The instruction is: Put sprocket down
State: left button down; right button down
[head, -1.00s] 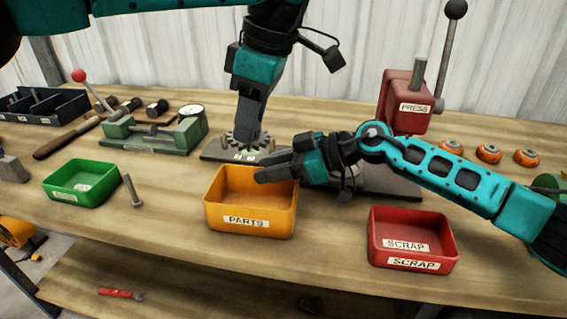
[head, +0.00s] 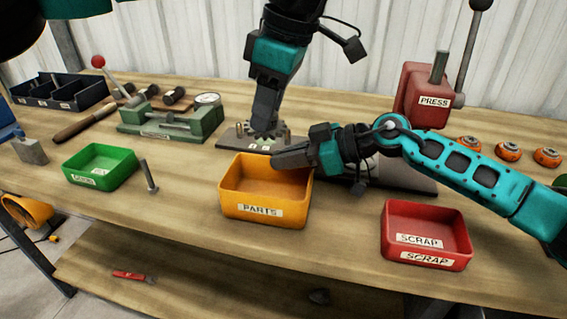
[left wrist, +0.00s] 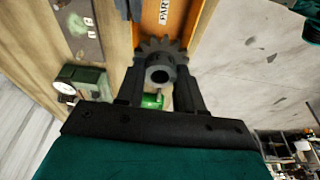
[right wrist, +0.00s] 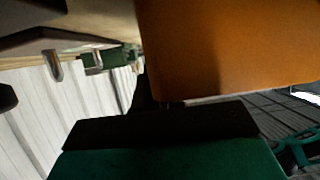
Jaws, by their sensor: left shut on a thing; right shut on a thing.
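The sprocket is a dark grey toothed wheel with a round hub. In the left wrist view the sprocket (left wrist: 155,50) sits between the fingers of my left gripper (left wrist: 160,85), which is shut on it. In the head view my left gripper (head: 264,130) points down over the grey plate with pins (head: 232,138), behind the orange PARTS bin. The fingers mostly hide the sprocket there; I cannot tell whether it touches the plate. The bin's orange wall (right wrist: 230,45) fills much of the right wrist view.
A red SCRAP bin (head: 425,217) is at the right, a green bin (head: 100,177) with an upright bolt (head: 149,177) at the left. A green fixture (head: 165,125) and red press (head: 424,95) stand behind. Open bench lies between the PARTS and SCRAP bins.

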aim_at(268, 134)
pick_arm(q)
jog(key=f+m, duration=0.1)
jog(key=m, duration=0.3)
jog(key=f+m+h, duration=0.1)
jog(key=f+m, duration=0.1)
jog(key=m, duration=0.2)
jog(key=f+m+t+h, duration=0.1)
jog(key=f+m, duration=0.1)
jog(key=m, duration=0.2)
jog(key=shift+a+f, duration=0.15)
jog(key=shift+a, duration=0.05)
jog(key=shift+m+h, duration=0.3)
jog(key=shift+m, duration=0.1)
notch_tip(268, 134, down, 10)
jog(key=c, duration=0.7)
grip_release()
jog(key=shift+f, duration=0.2)
jog(key=shift+r, duration=0.1)
jog(key=r, duration=0.4)
jog(key=s+r, duration=0.1)
jog(key=r, duration=0.3)
jog(key=s+r, duration=0.1)
jog(key=r, duration=0.3)
jog(key=shift+s+d, duration=0.15)
